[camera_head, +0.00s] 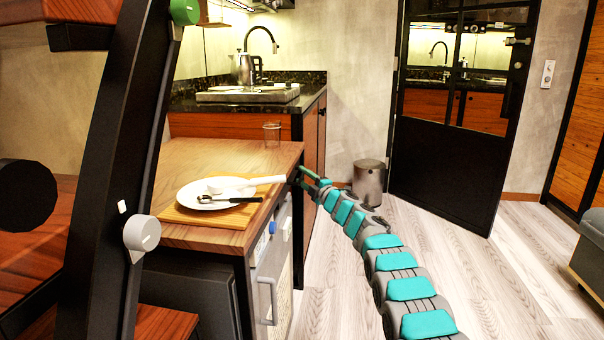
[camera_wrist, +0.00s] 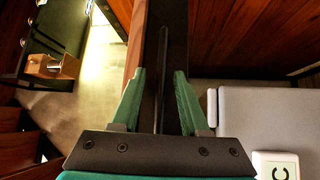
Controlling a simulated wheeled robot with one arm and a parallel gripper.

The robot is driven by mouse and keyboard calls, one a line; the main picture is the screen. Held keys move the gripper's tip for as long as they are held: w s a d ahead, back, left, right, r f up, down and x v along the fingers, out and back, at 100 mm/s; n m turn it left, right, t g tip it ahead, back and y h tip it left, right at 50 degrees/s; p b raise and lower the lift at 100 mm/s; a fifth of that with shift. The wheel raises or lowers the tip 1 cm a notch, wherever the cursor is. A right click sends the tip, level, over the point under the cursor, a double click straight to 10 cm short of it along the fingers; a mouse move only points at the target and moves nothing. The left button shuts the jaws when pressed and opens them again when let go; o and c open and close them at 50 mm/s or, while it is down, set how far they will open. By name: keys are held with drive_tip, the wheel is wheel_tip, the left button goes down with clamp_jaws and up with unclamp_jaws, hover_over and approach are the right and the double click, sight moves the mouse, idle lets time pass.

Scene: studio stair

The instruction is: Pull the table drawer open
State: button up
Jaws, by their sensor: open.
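The wooden table (camera_head: 225,156) stands at the left in the head view, its front edge facing right. My gripper (camera_head: 298,173) is at that front edge, close to the table's side. In the wrist view my gripper (camera_wrist: 157,85) has its two green fingers apart. A thin dark bar (camera_wrist: 162,60) runs lengthwise between the fingers in front of a dark strip under the table edge (camera_wrist: 137,45). It looks like the drawer's handle, but I cannot tell for sure. I see no gap at the drawer. Contact between fingers and bar cannot be told.
A glass (camera_head: 272,133) stands farther back. A pale appliance (camera_wrist: 245,115) sits below the table. A bin (camera_head: 369,182) stands behind; the floor (camera_head: 480,270) at right is clear.

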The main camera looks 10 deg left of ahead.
drive_tip(key=shift+w+a+f+p, duration=0.1)
drive_tip(key=shift+w+a+p, duration=0.2)
drive_tip(key=shift+w, duration=0.15)
clamp_jaws()
idle(0.3)
idle(1.1)
